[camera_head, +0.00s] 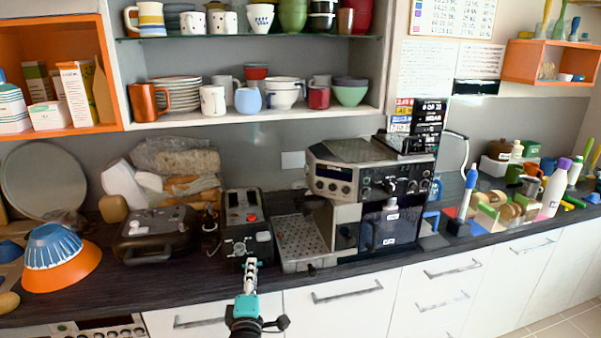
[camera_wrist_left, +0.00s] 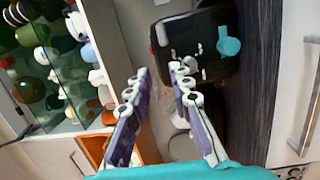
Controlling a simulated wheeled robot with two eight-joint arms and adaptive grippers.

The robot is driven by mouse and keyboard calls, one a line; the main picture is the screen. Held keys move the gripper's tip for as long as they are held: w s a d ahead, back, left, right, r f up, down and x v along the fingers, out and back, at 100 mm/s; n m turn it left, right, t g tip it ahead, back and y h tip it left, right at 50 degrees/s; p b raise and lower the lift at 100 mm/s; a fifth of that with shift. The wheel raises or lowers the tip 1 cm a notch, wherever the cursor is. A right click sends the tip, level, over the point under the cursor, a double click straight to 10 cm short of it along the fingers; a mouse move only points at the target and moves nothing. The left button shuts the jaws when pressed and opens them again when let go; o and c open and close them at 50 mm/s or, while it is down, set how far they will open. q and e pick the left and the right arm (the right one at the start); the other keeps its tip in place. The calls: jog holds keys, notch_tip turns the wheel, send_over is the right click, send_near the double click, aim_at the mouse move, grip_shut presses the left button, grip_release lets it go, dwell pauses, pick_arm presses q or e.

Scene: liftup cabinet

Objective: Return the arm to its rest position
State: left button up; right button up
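My left arm comes up from the bottom middle of the head view. Its left gripper (camera_head: 251,265), with a teal body, shows in front of the black appliance (camera_head: 248,222) at the counter's front edge. In the left wrist view the two purple-padded fingers of the left gripper (camera_wrist_left: 160,72) stand apart, with nothing held between them. Whether the fingertips touch anything is not clear from the head view. My right gripper is not in view.
A coffee machine (camera_head: 368,182) stands right of the black appliance. A dark grill (camera_head: 155,232) and stacked bowls (camera_head: 60,258) are on the left. Open shelves (camera_head: 240,118) with cups hang above. White drawers (camera_head: 345,310) lie below the dark counter (camera_head: 115,292).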

pick_arm(q)
jog(key=s+d+m+g+h, duration=0.55)
jog(key=s+m, duration=0.45)
jog(key=m, duration=0.4)
jog(key=s+a+f+m+g+y, duration=0.1)
jog(key=s+a+f+m+g, duration=0.1)
jog(key=s+a+f, duration=0.2)
jog(key=s+a+f+m+g+y, duration=0.2)
jog(key=s+f, duration=0.4)
jog(key=s, duration=0.5)
jog(key=shift+s+a+m+g, duration=0.15)
jog(key=shift+a+m+g, duration=0.35)
jog(key=shift+a+g, duration=0.55)
jog(key=shift+a+y, duration=0.2)
jog(key=shift+y, duration=0.05)
